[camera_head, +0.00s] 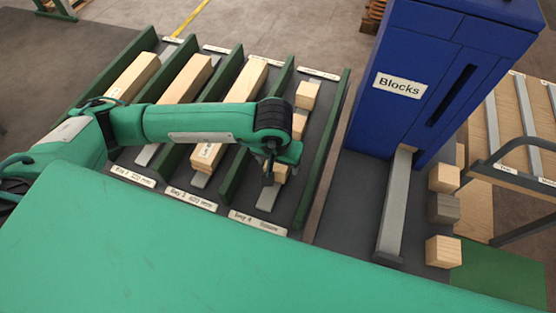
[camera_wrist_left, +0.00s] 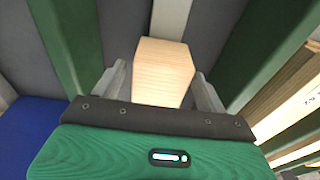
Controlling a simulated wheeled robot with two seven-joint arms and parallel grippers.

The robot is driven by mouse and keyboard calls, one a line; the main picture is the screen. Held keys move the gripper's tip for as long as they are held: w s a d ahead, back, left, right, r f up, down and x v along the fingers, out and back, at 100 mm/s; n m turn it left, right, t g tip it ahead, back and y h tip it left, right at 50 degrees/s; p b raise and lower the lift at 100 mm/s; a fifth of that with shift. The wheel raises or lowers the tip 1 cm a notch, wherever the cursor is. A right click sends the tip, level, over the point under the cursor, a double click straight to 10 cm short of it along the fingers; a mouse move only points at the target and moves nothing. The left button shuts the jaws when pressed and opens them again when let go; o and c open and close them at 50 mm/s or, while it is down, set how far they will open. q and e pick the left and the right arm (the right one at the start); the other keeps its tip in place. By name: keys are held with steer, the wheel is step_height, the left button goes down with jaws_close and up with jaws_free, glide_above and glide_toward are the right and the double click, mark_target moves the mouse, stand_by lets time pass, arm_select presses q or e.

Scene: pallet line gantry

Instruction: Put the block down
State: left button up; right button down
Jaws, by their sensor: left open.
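A pale wooden block (camera_head: 282,173) sits in the rightmost lane of the green-railed rack, at its near end. My left gripper (camera_head: 268,177) points down at this block and partly hides it in the head view. In the left wrist view the block (camera_wrist_left: 163,72) lies between the two grey fingers, which are open on either side of it. I cannot tell whether a finger touches it. The block appears to rest on the lane's grey strip, though its underside is hidden. My right gripper is not in view.
Two more blocks (camera_head: 306,95) stand farther up the same lane. Green dividers (camera_head: 325,150) flank the lane, and other lanes hold long timbers (camera_head: 187,79). A blue "Blocks" cabinet (camera_head: 400,120) stands to the right, with several cubes (camera_head: 443,251) beside its grey chute (camera_head: 395,208).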

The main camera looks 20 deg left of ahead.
mark_target(276, 165)
arm_select(q)
steer(key=shift+r, duration=0.3)
step_height(276, 165, up, 3)
steer(key=shift+s+r+b, duration=0.1)
steer(key=shift+s+b, duration=0.05)
steer(key=shift+b, duration=0.35)
step_height(276, 165, up, 8)
steer(key=s+b, duration=0.1)
steer(key=shift+r, duration=0.15)
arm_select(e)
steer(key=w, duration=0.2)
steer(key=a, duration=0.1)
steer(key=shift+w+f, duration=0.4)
arm_select(q)
steer(key=shift+s, duration=0.15)
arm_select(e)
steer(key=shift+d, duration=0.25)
